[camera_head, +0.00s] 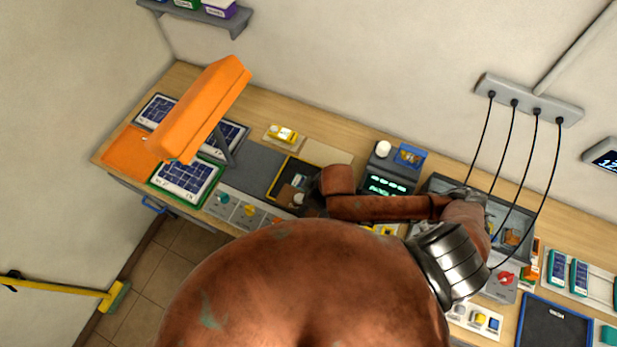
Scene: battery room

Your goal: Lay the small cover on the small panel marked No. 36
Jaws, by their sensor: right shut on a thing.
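My right arm reaches leftwards across the bench, and my right gripper (304,197) is low over a black, yellow-edged tray (275,188). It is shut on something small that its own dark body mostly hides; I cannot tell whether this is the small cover. Three dark blue gridded panels lie at the left: one at the back (156,110), one partly behind an orange lamp (200,110), and a green-framed one (187,181) in front. No number 36 can be read on any of them. My left gripper is not in view.
Black cables (484,140) hang at the right.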

